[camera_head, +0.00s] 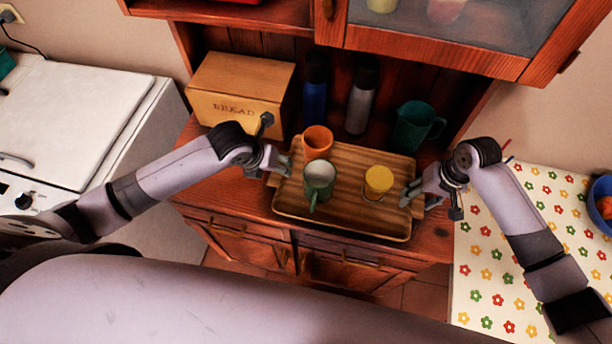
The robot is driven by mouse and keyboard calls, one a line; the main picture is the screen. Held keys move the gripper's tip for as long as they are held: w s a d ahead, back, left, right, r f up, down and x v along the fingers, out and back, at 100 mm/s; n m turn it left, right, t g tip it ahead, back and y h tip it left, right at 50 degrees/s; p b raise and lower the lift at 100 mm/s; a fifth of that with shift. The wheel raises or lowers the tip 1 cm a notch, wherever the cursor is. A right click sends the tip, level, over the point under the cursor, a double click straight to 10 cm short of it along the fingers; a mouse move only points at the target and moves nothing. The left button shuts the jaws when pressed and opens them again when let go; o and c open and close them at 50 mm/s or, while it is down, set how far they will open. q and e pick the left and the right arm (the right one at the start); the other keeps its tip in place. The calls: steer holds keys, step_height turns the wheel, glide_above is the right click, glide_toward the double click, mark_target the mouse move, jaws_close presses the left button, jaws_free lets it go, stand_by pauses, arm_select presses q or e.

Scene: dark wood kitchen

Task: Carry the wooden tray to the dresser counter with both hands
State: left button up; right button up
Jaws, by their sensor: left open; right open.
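The wooden tray (342,218) rests on the dresser counter (200,190), its front edge close to the counter's front. On it stand an orange mug (317,141), a green mug (319,181) and a yellow-lidded jar (379,180), all upright. My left gripper (284,166) is open at the tray's left end. My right gripper (408,194) is open at the tray's right end. Both are at the tray's rim, but I cannot tell whether the fingers touch it.
Behind the tray stand a bread box (240,88), a blue bottle (315,95), a grey bottle (361,100) and a teal pitcher (414,127). A white appliance (75,120) is at left. A flowered tablecloth (500,270) with a blue bowl (598,205) is at right.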

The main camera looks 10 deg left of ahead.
steer(key=shift+r, duration=0.2)
arm_select(q)
steer(key=v, duration=0.9)
arm_select(e)
step_height(320, 180, up, 11)
steer(key=d, duration=0.2)
steer(key=shift+d+r, duration=0.15)
steer(key=shift+r, duration=0.05)
arm_select(q)
steer(key=shift+d, duration=0.1)
